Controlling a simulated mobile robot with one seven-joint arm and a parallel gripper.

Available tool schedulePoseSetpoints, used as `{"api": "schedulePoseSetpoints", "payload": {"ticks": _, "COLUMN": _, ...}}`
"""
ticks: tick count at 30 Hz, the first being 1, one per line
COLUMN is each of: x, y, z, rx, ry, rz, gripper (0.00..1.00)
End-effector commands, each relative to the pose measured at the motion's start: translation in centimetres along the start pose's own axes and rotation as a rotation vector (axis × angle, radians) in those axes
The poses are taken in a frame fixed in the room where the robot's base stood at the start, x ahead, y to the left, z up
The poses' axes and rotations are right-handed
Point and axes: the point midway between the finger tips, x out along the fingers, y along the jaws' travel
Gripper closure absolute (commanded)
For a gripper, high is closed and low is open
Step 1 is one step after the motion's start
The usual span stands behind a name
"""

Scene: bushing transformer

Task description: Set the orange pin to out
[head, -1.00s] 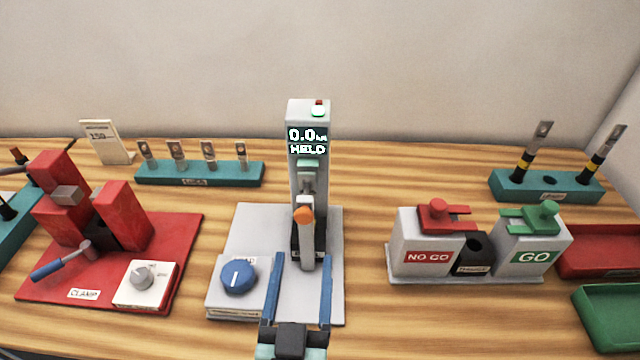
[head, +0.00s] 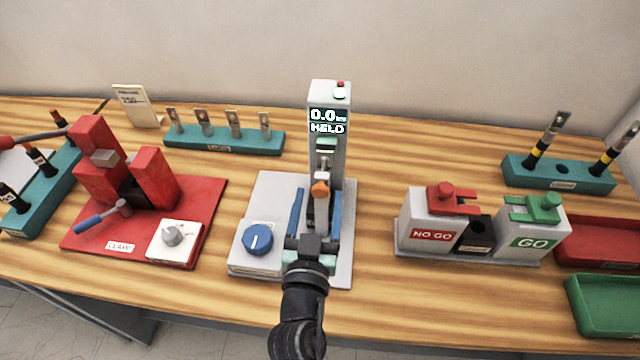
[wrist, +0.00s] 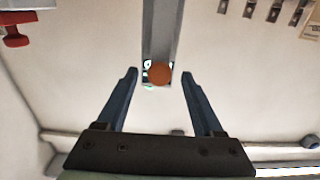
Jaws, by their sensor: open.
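The orange pin (head: 320,190) shows as a round orange knob on the front of the grey upright tester (head: 328,106), whose display reads "0.0" and "HELD". In the wrist view the orange pin (wrist: 159,74) appears between and just beyond the fingertips. My gripper (head: 317,200) is open, with its two blue fingers on either side of the tester's lower front. In the wrist view my gripper (wrist: 159,72) holds nothing. I cannot tell whether a finger touches the tester.
A blue dial (head: 258,239) sits left of my gripper. A red clamp fixture (head: 150,205) stands further left. NO GO and GO boxes (head: 432,236) stand to the right, with red (head: 600,262) and green trays (head: 612,330) beyond. A teal rack (head: 225,140) stands behind left.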

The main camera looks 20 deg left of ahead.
Motion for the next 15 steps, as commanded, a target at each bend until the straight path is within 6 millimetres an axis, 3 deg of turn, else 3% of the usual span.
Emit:
{"api": "schedulePoseSetpoints", "payload": {"ticks": 6, "x": 2.2, "y": 0.0, "z": -0.1, "rx": -0.001, "ry": 0.001, "rz": 0.0, "gripper": 0.31}}
{"api": "schedulePoseSetpoints", "payload": {"ticks": 15, "x": 2.8, "y": 0.0, "z": 0.0, "rx": 0.0, "ry": 0.0, "rz": 0.0, "gripper": 0.31}}
